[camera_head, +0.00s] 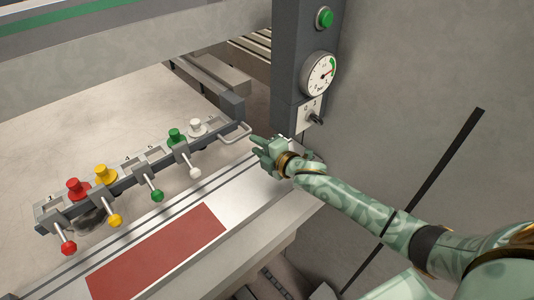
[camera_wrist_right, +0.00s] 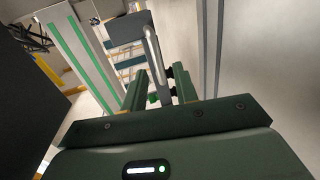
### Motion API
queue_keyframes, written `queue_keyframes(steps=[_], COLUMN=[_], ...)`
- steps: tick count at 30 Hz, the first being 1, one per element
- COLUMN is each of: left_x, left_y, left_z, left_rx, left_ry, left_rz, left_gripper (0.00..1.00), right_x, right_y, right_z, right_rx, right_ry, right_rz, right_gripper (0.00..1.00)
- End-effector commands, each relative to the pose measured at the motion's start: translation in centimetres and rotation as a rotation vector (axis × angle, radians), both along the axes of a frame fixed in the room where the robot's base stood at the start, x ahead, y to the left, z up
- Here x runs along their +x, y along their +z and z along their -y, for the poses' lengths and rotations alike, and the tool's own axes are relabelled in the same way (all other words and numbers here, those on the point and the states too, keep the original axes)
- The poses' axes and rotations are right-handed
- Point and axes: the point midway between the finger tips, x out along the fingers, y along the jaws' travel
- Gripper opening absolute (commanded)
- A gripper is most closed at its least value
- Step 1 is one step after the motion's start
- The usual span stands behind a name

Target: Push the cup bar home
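The cup bar (camera_head: 130,178) is a dark grey rail lying diagonally at the left of the head view. It carries red, yellow, green and white cups with matching ball-tipped levers. A pale metal loop handle (camera_head: 236,132) is at its right end; the handle (camera_wrist_right: 153,55) also shows in the right wrist view. My right gripper (camera_head: 256,145) is just right of the handle. In the wrist view its two fingers (camera_wrist_right: 160,88) stand apart, with the handle's near end in line with the gap. I cannot tell whether they touch it. My left gripper is out of view.
A grey column (camera_head: 290,90) with a green button (camera_head: 325,18), a gauge (camera_head: 319,73) and a selector switch (camera_head: 312,115) rises behind the gripper. A pale bed with a red panel (camera_head: 158,252) lies in front of the bar. A large beam crosses the top left.

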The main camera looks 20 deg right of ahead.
Motion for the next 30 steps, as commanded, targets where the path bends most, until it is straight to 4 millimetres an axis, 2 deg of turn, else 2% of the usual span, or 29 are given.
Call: queue_keyframes(steps=[3,9,20,25,30], left_x=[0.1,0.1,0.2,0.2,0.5], left_y=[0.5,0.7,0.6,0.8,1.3], left_z=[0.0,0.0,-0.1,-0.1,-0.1], left_rx=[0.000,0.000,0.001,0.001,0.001], left_ry=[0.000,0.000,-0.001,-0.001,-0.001], left_rz=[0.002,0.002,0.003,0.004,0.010], left_gripper=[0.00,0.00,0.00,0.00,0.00], right_x=[-2.6,-5.2,-5.7,-6.4,-7.7], right_y=[0.3,0.2,0.1,-0.6,-1.6], right_z=[0.9,1.7,1.9,1.9,3.4], right_rx=[0.000,0.000,0.000,0.004,0.060], right_ry=[0.000,-0.001,-0.001,-0.003,-0.055], right_rz=[0.003,0.003,0.003,-0.017,-0.061], right_gripper=[0.29,0.29,0.30,0.30,0.30])
